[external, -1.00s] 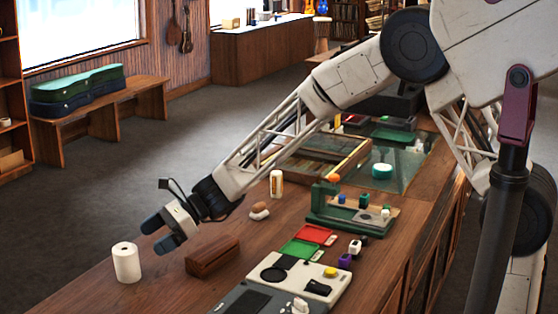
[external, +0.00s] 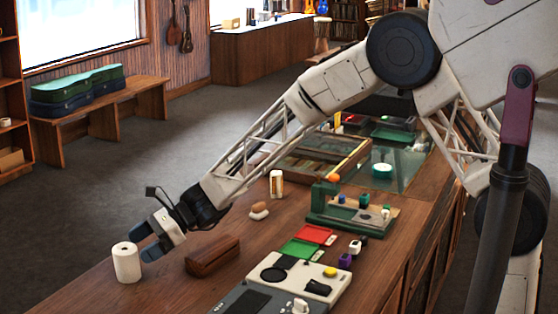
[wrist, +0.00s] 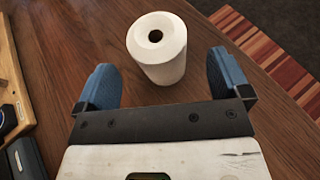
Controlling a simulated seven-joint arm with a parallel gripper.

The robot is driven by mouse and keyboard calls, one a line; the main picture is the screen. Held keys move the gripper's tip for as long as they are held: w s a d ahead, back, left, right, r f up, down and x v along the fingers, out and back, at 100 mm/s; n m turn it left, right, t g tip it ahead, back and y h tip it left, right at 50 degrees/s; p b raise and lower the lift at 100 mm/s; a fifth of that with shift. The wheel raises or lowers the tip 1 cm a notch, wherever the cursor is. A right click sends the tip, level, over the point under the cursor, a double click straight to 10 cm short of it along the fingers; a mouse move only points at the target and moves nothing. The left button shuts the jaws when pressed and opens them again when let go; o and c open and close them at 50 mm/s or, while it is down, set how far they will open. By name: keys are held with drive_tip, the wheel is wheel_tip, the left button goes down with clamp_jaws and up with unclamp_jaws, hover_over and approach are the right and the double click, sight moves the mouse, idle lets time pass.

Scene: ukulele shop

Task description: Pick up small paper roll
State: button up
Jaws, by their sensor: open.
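The small white paper roll (external: 126,263) stands upright on the wooden counter near its left end in the external view. In the wrist view the paper roll (wrist: 158,50) stands ahead of my gripper, its hollow top facing up. My gripper (external: 147,243) is open and empty, close to the roll in the external view. In the wrist view the two blue fingers of my gripper (wrist: 160,82) are spread wide, one on each side of the roll's lower part. I see gaps between roll and fingers. The roll's far side is hidden.
A dark wooden block (external: 212,257) lies on the counter beside my gripper. A grey and white device (external: 290,276), red and green trays (external: 300,248) and a green stand (external: 325,207) lie further right. A striped rug (wrist: 262,50) shows on the floor beyond the counter edge.

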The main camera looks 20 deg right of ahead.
sight(126, 255)
drive_tip(key=shift+a, duration=0.1)
drive_tip(key=shift+x, duration=2.5)
drive_tip(key=shift+s, duration=0.1)
drive_tip(key=c, duration=1.1)
drive_tip(key=shift+r, duration=0.15)
